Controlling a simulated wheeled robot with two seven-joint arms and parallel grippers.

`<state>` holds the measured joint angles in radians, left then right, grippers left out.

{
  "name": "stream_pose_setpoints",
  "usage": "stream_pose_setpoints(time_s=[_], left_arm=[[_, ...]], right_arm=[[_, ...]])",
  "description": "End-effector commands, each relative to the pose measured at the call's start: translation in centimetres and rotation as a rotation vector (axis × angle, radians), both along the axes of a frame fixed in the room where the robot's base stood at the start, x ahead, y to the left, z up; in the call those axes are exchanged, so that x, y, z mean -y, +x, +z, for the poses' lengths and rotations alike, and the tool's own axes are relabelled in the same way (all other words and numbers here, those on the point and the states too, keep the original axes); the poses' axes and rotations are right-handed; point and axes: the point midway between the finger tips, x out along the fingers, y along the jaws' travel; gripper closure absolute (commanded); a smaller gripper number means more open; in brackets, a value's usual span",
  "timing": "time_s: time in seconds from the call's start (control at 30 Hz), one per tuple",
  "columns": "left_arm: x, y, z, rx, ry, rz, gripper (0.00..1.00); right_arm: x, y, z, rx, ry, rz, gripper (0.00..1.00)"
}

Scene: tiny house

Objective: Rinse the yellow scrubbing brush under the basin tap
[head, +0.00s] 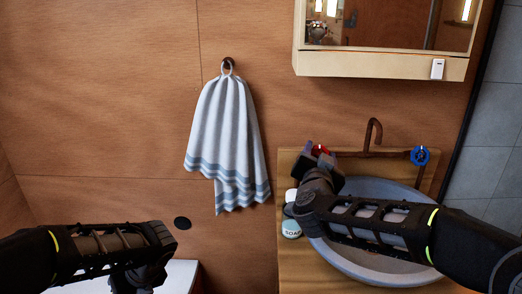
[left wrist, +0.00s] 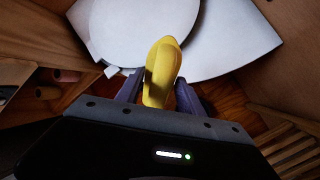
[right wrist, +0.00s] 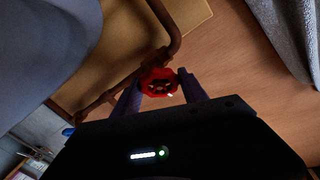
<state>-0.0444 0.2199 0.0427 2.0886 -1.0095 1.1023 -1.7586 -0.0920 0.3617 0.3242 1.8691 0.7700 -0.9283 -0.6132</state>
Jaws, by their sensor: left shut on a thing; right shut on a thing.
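The yellow scrubbing brush (left wrist: 162,68) is held between the fingers of my left gripper (left wrist: 158,92), seen in the left wrist view. In the head view the left gripper and the brush are out of sight below the frame. My right gripper (right wrist: 160,92) is shut on the red tap handle (right wrist: 159,82). The red handle (head: 320,149) also shows in the head view, left of the rusty brown spout (head: 373,132). A blue handle (head: 420,155) is to the right of the spout. The grey basin (head: 365,265) is below, partly hidden by my right arm. I cannot make out water.
A soap jar (head: 291,229) stands on the wooden counter (head: 290,270) left of the basin. A striped towel (head: 228,140) hangs on the wall. A mirror cabinet (head: 385,62) is above the tap. White round and flat surfaces (left wrist: 135,30) lie beyond the brush.

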Motion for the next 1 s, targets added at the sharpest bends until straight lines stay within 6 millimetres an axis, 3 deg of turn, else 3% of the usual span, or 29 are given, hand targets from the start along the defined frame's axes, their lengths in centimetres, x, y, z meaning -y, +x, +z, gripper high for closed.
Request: stream_pose_setpoints(time_s=[0.47,0.5,0.73,1.0], left_arm=[[0.00,0.01,0.08,0.000,0.000,0.000,0.88],[0.00,0.01,0.08,0.000,0.000,0.000,0.88],[0.00,0.01,0.09,0.000,0.000,0.000,0.88],[0.00,0.01,0.08,0.000,0.000,0.000,0.88]], right_arm=[[0.00,0.01,-0.06,0.000,0.020,-0.009,0.90],[0.00,0.01,-0.06,0.000,0.020,-0.009,0.46],[0.00,0.01,-0.03,-0.001,0.018,-0.008,0.28],[-0.03,-0.08,0.00,0.000,0.018,-0.008,0.28]])
